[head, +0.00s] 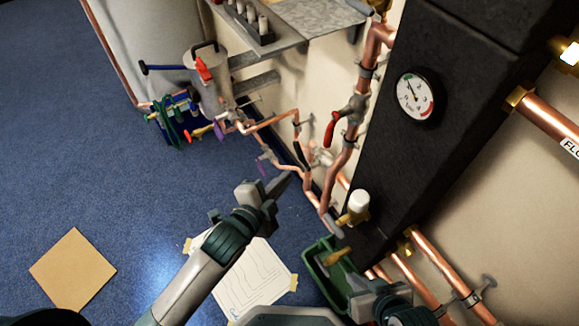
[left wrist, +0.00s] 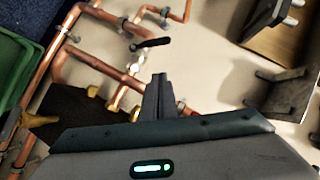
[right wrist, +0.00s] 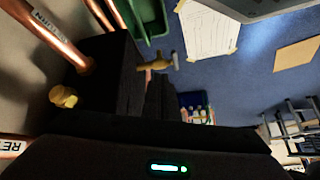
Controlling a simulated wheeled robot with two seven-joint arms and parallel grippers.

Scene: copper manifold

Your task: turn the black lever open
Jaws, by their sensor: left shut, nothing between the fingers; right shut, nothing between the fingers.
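The black lever (head: 300,154) sits on a small valve on the copper pipework by the wall. In the left wrist view the black lever (left wrist: 150,43) stands out to the side of its silver valve body (left wrist: 135,58). My left gripper (head: 283,182) is shut and empty, below and to the left of the lever in the head view. In the left wrist view its fingertips (left wrist: 158,78) point toward the lever, with a gap between. My right gripper (head: 358,284) is shut and empty at the lower right, away from the lever; its dark fingers (right wrist: 160,88) show in the right wrist view.
A red-handled valve (head: 332,128) is on the pipe right of the lever, beside a dark column with a gauge (head: 415,96). A green crate (head: 318,270) and a brass tap (right wrist: 157,62) are near my right gripper. Paper (head: 245,285) lies on the open blue floor.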

